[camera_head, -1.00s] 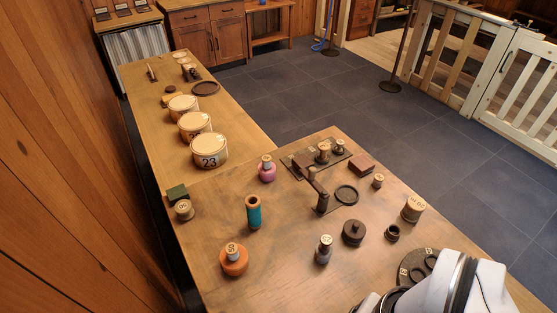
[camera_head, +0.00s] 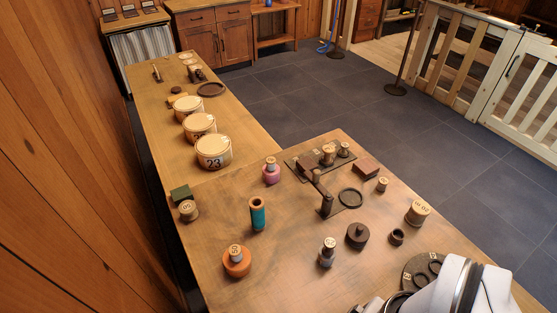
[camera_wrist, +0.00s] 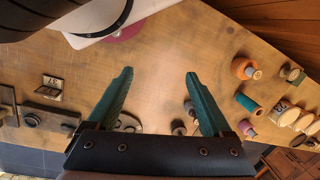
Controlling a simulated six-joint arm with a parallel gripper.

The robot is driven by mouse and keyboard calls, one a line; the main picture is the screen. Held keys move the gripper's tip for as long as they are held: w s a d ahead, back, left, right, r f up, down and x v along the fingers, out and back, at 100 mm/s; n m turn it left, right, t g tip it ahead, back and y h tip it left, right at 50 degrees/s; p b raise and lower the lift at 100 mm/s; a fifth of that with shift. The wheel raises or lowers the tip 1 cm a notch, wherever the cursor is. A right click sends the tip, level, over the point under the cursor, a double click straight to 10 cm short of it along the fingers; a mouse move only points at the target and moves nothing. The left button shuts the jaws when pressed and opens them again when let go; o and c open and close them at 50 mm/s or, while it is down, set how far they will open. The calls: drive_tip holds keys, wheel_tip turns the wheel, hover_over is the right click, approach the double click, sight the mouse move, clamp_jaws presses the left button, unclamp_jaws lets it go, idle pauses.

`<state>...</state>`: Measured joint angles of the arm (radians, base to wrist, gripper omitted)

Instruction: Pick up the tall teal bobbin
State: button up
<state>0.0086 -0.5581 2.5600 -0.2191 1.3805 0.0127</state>
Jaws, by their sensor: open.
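The tall teal bobbin (camera_head: 258,216) stands upright on the near wooden table, with a pale wooden top and a dark hole in it. It also shows in the wrist view, at the right (camera_wrist: 248,102). My gripper (camera_wrist: 159,73) has two dark green fingers spread wide apart, with nothing between their tips but table further off. The bobbin is well to the right of the fingers in that view, not touching them. In the head view only my white arm links show at the lower right; the fingers are out of view.
An orange bobbin (camera_head: 237,262), a pink bobbin (camera_head: 271,172) and a grey spool (camera_head: 327,252) stand around the teal one with gaps between. A dark upright post (camera_head: 326,205) rises to its right. A numbered drum (camera_head: 213,152) is beyond it.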

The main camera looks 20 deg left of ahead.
wheel_tip(320, 180, up, 5)
drive_tip(key=w+a+f+n+t, duration=0.2)
drive_tip(key=w+n+t, duration=0.15)
drive_tip(key=w, duration=0.75)
drive_tip(key=r+n+t+y, duration=0.1)
drive_tip(key=n+t+y, duration=0.5)
drive_tip(key=n+t, duration=0.25)
hover_over(259, 214)
drive_tip(key=s, duration=0.2)
drive_tip(key=shift+h, duration=0.3)
drive_tip(key=f, duration=1.3)
drive_tip(key=d+f, duration=0.1)
drive_tip(key=f, duration=0.5)
drive_tip(key=shift+w+f, duration=0.1)
drive_tip(key=shift+f, duration=0.2)
drive_tip(key=x, duration=0.4)
drive_tip(key=f+x, duration=0.1)
drive_tip(key=x, duration=0.3)
drive_tip(key=shift+d+r, duration=0.1)
drive_tip(key=shift+s, duration=0.25)
clamp_jaws()
